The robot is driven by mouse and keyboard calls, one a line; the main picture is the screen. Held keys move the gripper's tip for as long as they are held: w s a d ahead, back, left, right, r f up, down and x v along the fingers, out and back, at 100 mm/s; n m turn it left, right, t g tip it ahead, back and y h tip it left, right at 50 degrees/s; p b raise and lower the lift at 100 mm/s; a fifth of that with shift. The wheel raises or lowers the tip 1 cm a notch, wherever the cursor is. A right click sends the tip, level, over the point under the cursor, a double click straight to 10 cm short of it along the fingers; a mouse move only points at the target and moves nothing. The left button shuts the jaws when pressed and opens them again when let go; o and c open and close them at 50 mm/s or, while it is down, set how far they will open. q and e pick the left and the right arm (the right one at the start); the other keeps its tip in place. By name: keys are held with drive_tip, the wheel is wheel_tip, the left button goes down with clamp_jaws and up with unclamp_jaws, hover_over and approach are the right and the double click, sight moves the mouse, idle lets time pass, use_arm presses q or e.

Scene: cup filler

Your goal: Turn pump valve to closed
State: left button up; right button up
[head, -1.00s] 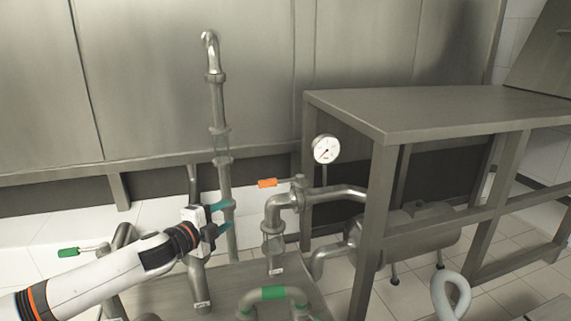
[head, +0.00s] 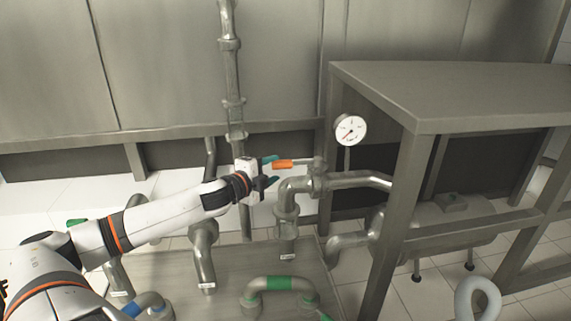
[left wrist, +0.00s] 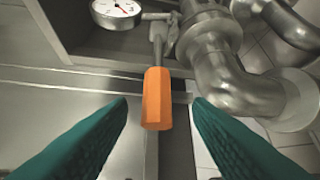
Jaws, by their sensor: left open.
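The orange valve handle (head: 283,164) sits on a thin metal lever that runs right to the valve on the pipe under the gauge. In the left wrist view the orange handle (left wrist: 157,98) points toward me, between and just beyond my fingertips. My left gripper (head: 272,171) is open, its teal fingers at the left end of the handle. In the left wrist view the two fingers (left wrist: 160,103) are wide apart with a gap on each side of the handle, and nothing is held. My right gripper is not in view.
A pressure gauge (head: 350,130) stands above the valve. A curved metal pipe (head: 296,190) is close to the right of my gripper. A metal table (head: 440,92) stands at the right. A green-banded pipe (head: 280,283) is in front. A tall pipe (head: 231,60) rises behind.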

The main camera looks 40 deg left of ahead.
sight(285, 163)
use_arm(q)
drive_tip(key=shift+w+a+r+p, duration=0.15)
drive_tip(key=shift+w+p, duration=0.3)
drive_tip(key=shift+w, duration=0.9)
drive_tip(key=shift+w+a+f+p, duration=0.1)
drive_tip(key=shift+w+f+p, duration=0.1)
drive_tip(key=shift+w, duration=0.4)
drive_tip(key=shift+w+a+f+p, duration=0.1)
drive_tip(key=shift+w+p, duration=0.1)
drive_tip(key=shift+w, duration=0.35)
drive_tip(key=shift+w+f+p, duration=0.15)
drive_tip(key=shift+w+p, duration=0.05)
drive_tip(key=shift+w, duration=0.4)
clamp_jaws()
